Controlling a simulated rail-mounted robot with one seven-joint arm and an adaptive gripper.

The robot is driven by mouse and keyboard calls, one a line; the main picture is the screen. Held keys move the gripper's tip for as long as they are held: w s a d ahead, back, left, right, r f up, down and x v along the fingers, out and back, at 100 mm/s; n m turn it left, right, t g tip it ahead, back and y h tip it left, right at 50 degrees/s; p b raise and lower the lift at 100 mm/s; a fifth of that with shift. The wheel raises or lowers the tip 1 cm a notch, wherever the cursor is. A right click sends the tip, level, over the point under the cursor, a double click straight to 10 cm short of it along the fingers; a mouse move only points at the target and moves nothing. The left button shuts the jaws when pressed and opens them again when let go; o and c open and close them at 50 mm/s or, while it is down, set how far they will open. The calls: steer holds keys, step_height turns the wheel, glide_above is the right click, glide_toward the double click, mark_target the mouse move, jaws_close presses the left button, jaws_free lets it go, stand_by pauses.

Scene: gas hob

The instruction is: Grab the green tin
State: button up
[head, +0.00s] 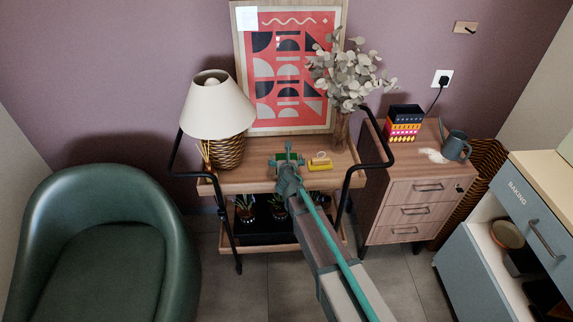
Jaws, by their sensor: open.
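The green tin (281,157) is on the wooden top of the trolley (235,182), below the framed picture. Only small green parts of it show, because my gripper (289,158) covers much of it. My gripper is open, at the end of my arm, which reaches in from the lower right. Its fingers overlap the tin in the head view. I cannot tell whether they touch it or stand on both sides of it.
A yellow item (320,165) lies close to the right of my gripper. A lamp (217,110) stands left, and a vase with leaves (340,132) stands right. Black trolley handles (376,148) rise at both ends. A framed picture (290,70) stands behind.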

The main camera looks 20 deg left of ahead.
steer(key=c, duration=1)
steer(key=shift+o, duration=0.2)
steer(key=shift+r, duration=0.1)
